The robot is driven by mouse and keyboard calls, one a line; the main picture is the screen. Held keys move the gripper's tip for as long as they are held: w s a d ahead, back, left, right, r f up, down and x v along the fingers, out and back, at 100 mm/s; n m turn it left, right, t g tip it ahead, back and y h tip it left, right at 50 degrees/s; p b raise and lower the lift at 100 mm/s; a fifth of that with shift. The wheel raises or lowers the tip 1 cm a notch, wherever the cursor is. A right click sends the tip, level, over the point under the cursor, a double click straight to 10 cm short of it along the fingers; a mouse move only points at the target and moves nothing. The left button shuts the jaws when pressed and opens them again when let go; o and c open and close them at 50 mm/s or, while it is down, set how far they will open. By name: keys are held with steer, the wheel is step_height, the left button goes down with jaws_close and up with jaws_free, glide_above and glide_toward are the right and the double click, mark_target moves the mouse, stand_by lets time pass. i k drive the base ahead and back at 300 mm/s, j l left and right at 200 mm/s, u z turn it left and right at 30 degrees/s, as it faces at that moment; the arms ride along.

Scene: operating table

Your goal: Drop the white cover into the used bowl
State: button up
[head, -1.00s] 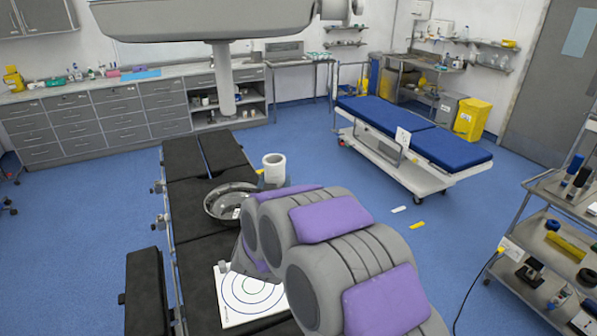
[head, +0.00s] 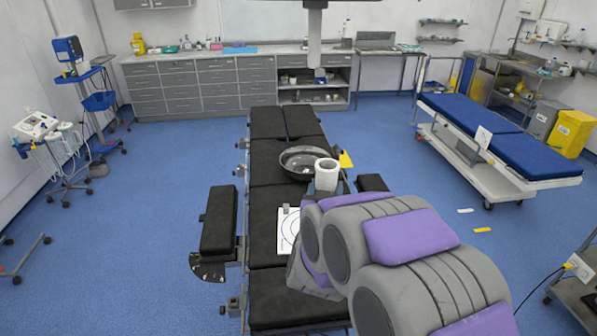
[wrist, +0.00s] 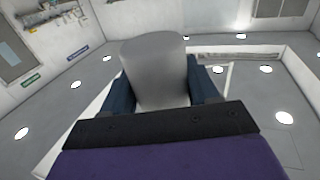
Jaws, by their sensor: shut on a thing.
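The white cover (head: 326,172), a pale cup-shaped cylinder, is between the fingers of my gripper (head: 328,187). The wrist view shows the cover (wrist: 155,65) between two dark blue fingers of the gripper (wrist: 163,82), which is shut on it. A round metal bowl (head: 292,157) rests on the black operating table (head: 268,124), just behind and left of the cover in the head view. The cover overlaps the bowl's right front edge there; its height above the table is hard to tell. My arm hides part of the table's right side.
A white mat with printed circles (head: 288,235) lies on the table in front of the bowl, partly hidden by my arm. A yellow piece (head: 346,160) shows right of the bowl. A blue-topped trolley (head: 470,120) stands at the right.

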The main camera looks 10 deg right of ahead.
mark_target(305, 166)
steer(key=u, duration=1.45)
steer(key=i+j+u, duration=0.1)
steer(key=i+u, duration=0.35)
steer(key=i+l+u, duration=0.1)
steer(key=i+u, duration=0.35)
steer(key=i+l+z, duration=0.1)
steer(key=i+z, duration=0.15)
steer(key=i, duration=0.4)
steer(key=i+z, duration=0.25)
steer(key=i, duration=0.35)
steer(key=i+j+z, duration=0.25)
steer(key=i, duration=0.4)
steer(key=i+l+z, duration=0.2)
steer(key=i+z, duration=1.05)
steer(key=i+j+z, duration=0.15)
steer(key=z, duration=0.3)
steer(key=i+l+z, duration=0.15)
steer(key=z, duration=0.3)
steer(key=i+z, duration=0.65)
steer(key=z, duration=0.2)
steer(key=i+j+z, duration=0.15)
steer(key=z, duration=0.3)
steer(key=i+z, duration=0.15)
steer(key=z, duration=0.2)
steer(key=i+j+z, duration=0.1)
steer(key=z, duration=0.3)
steer(key=i+j+z, duration=0.1)
steer(key=z, duration=0.25)
steer(key=i, duration=0.1)
